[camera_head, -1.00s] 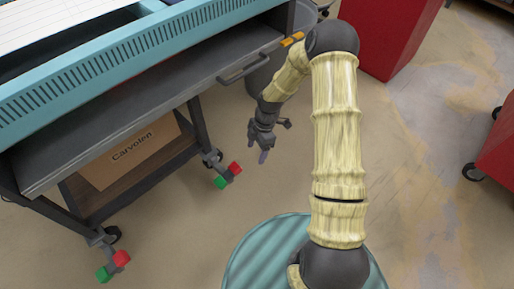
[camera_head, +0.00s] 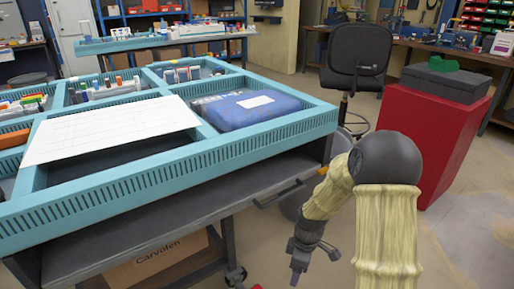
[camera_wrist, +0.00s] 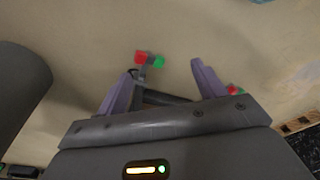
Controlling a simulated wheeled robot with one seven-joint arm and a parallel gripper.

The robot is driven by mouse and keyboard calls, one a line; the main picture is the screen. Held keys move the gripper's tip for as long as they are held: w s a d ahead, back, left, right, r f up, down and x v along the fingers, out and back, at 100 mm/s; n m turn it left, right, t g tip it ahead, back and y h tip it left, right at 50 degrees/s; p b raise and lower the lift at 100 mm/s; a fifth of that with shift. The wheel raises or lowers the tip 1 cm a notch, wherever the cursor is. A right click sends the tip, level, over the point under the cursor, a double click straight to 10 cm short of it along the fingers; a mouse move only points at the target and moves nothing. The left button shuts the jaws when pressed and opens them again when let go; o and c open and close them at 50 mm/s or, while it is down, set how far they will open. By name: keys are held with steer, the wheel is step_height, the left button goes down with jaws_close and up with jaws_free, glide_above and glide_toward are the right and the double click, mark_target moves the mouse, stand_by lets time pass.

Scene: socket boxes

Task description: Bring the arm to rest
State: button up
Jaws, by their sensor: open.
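A cart with a teal compartment tray (camera_head: 180,163) stands at left, holding a blue case (camera_head: 246,108), a white sheet (camera_head: 110,130) and bottles. A red cabinet (camera_head: 432,135) and a black chair (camera_head: 355,75) stand behind my arm. A cardboard box (camera_head: 165,262) sits on the cart's lower shelf.

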steer(key=s+d+r+m+t+h+p, duration=0.1)
steer(key=s+d+r+m+t+p, duration=0.15)
steer(key=s+r+m, duration=1.1)
step_height(320, 180, up, 39)
steer(key=w+p, duration=0.1)
steer(key=p, duration=3.6)
steer(key=shift+w+d+r+m, duration=0.15)
steer(key=shift+w+d+m, duration=0.1)
steer(key=shift+d+m, duration=0.15)
steer(key=shift+t, duration=0.25)
